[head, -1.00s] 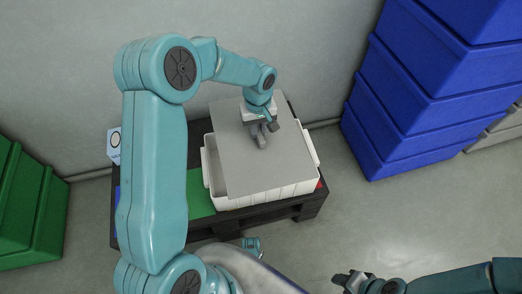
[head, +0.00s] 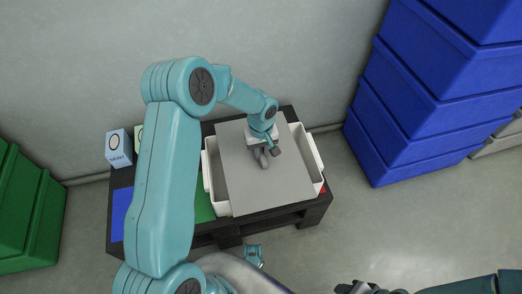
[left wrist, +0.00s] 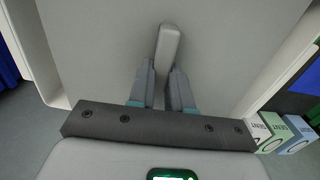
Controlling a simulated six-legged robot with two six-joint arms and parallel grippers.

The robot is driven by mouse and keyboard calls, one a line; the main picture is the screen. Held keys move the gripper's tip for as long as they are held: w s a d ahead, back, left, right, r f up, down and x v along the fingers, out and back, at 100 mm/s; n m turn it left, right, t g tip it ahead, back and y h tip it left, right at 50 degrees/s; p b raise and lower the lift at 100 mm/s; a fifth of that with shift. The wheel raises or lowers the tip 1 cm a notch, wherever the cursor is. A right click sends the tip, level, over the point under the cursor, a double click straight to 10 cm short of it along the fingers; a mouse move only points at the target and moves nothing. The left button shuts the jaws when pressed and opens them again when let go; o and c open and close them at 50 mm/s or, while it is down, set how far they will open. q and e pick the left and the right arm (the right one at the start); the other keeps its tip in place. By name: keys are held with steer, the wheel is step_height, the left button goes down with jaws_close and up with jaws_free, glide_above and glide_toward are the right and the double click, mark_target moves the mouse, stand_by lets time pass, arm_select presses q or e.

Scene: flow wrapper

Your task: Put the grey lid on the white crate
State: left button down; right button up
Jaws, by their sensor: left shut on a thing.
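The grey lid (head: 275,190) is a flat panel with a raised bar handle (left wrist: 168,50). My left gripper (head: 265,155) is shut on the handle, also in the left wrist view (left wrist: 160,88). The lid lies over the white crate (head: 216,196), covering its middle and front edge. Open strips of crate show at left and right. The crate's walls also show on both sides in the left wrist view (left wrist: 28,45). I cannot tell whether lid and crate touch. My right gripper (head: 352,287) is cut off at the bottom edge; its jaws are unclear.
The crate stands on a dark pallet (head: 228,229) with green (head: 204,208), blue (head: 120,212) and red (head: 323,189) patches. Small labelled boxes (head: 118,148) stand at its back left. Blue bins (head: 400,120) rise at right, green bins (head: 25,220) at left.

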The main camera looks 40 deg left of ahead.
mark_target(261, 152)
arm_select(q)
steer(key=c, duration=1.5)
jaws_free()
steer(key=shift+f, duration=0.2)
steer(key=o, duration=0.4)
steer(key=shift+r, duration=0.1)
steer(key=shift+o, duration=0.2)
steer(key=shift+r, duration=0.2)
step_height(261, 152, up, 12)
steer(key=p, duration=0.4)
steer(key=shift+s, duration=0.1)
